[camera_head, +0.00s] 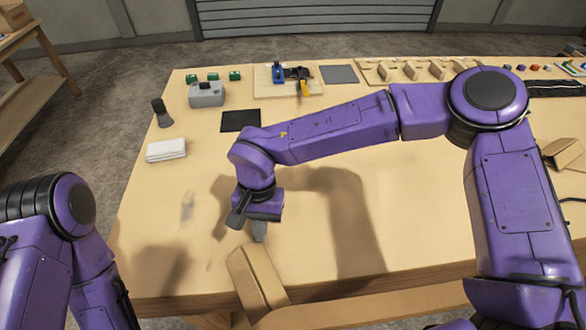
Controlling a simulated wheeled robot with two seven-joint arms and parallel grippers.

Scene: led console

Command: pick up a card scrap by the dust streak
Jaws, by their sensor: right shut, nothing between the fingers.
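The dust streak (187,208) is a faint grey smudge on the left part of the tan table (330,265). A folded brown card scrap (255,282) lies at the table's front edge, to the right of and nearer than the streak. My right gripper (258,231) points down just behind the card scrap, to the right of the streak. It is shut and empty; I cannot tell whether its tip touches the card. My left arm shows at the lower left, but its gripper is out of view.
A white folded cloth (166,150), a dark brush (161,113) and a black mat (240,121) lie behind the streak. A grey box (206,94) with green parts stands at the back left. More brown card (566,152) lies at the right. The table's left middle is mostly clear.

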